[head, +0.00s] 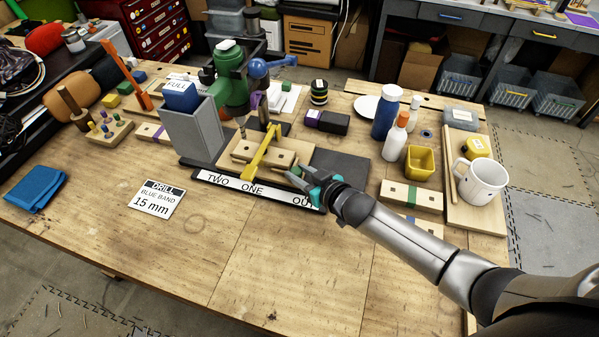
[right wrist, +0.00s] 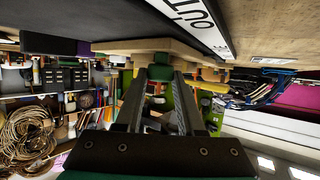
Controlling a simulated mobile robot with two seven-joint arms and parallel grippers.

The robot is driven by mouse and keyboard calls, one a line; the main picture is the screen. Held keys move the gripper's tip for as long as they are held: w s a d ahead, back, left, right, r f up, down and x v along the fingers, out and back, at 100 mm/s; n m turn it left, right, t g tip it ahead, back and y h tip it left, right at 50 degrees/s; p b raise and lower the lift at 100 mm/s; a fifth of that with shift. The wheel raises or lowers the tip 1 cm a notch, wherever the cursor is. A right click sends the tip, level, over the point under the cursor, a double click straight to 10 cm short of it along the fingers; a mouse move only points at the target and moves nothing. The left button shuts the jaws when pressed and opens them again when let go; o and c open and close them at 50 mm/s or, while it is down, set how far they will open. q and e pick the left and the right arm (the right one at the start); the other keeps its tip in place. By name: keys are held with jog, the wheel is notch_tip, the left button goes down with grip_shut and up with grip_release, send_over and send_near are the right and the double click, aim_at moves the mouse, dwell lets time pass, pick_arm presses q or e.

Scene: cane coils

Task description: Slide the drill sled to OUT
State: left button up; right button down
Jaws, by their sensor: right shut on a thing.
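The drill sled (head: 243,152) is a pale wooden block on a dark track, with a yellow bar (head: 262,146) across it. It sits behind the TWO and ONE marks of the label strip (head: 254,188); OUT is at the strip's right end. The green drill (head: 231,78) stands behind it. My right gripper (head: 297,178) is at the sled's right front. My left gripper is not in view.
Dark bare track (head: 342,167) lies right of the sled. A grey bin (head: 192,128) with a blue block stands at its left. Bottles (head: 395,138), a yellow cup (head: 421,161) and a white mug (head: 481,180) stand on the right. A drill card (head: 156,199) lies front left.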

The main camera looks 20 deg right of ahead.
dwell(0.6)
jog(key=s+d+p, duration=0.1)
jog(key=s+d, duration=0.1)
jog(key=d, duration=0.2)
jog(key=s+d+p, duration=0.1)
jog(key=s+d, duration=0.2)
jog(key=s+d+p, duration=0.1)
jog(key=s+d, duration=0.2)
jog(key=d, duration=0.1)
jog(key=shift+d, duration=0.3)
jog(key=shift+d+f, duration=0.1)
jog(key=shift+d, duration=0.1)
jog(key=c, duration=0.9)
grip_release()
jog(key=shift+c, duration=0.2)
jog(key=o, duration=0.3)
jog(key=shift+s+d, duration=0.1)
jog(key=shift+s, duration=0.05)
jog(key=shift+o, duration=0.6)
